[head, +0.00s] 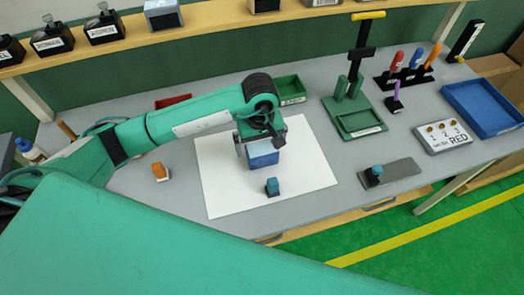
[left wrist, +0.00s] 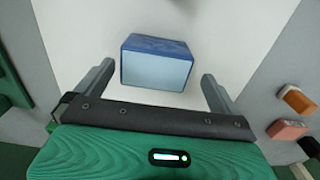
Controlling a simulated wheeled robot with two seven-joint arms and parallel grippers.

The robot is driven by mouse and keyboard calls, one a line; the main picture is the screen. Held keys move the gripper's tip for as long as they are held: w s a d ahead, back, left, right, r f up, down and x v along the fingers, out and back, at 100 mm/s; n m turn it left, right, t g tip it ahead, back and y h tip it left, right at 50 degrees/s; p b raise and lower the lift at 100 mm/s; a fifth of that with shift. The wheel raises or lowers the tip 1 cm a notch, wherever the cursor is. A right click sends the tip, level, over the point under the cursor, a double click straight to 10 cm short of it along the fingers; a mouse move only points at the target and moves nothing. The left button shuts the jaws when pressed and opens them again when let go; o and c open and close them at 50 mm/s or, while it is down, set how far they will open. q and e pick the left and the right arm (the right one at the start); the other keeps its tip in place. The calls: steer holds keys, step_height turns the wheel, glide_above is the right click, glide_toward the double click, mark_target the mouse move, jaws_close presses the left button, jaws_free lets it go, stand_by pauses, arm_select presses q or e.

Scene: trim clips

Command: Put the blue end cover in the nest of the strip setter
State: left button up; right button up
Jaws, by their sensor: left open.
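A blue block with a paler face (head: 263,155), which looks like the blue end cover, sits on the white sheet (head: 225,185). In the left wrist view the block (left wrist: 157,62) lies between and just beyond my open fingers. My left gripper (head: 260,148) is over it, pointing down; its open fingers also show in the left wrist view (left wrist: 157,78). I see gaps between both fingers and the block. The green strip setter (head: 356,118), with a black upright and yellow-tipped lever, stands right of the sheet. Its shallow front recess looks empty. My right gripper is out of view.
A blue-topped stamp (head: 272,187) stands near the sheet's front edge; an orange one (head: 160,172) is left. A grey plate (head: 400,172) holds another blue-topped piece. A green bin (head: 290,90) is behind. A blue tray (head: 485,105) is at the right.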

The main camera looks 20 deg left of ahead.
mark_target(263, 149)
arm_select(q)
steer(key=shift+d+f+p, duration=0.1)
steer(key=shift+f+p, duration=0.3)
steer(key=shift+p, duration=0.05)
steer(key=f+p, duration=0.2)
steer(key=f, duration=0.2)
steer(key=shift+d, duration=0.2)
steer(key=shift+f, duration=0.3)
steer(key=shift+w, duration=0.1)
steer(key=c, duration=1.1)
steer(key=shift+o, duration=0.2)
steer(key=shift+r, duration=0.15)
steer(key=shift+r+b, duration=2.7)
steer(key=shift+r, duration=7.2)
steer(key=s+a+f+m, duration=0.4)
steer(key=a+f+m, duration=0.2)
steer(key=f, duration=0.4)
steer(key=shift+s+a+f+m, duration=0.2)
steer(key=shift+a+f+m, duration=0.15)
steer(key=shift+a, duration=0.25)
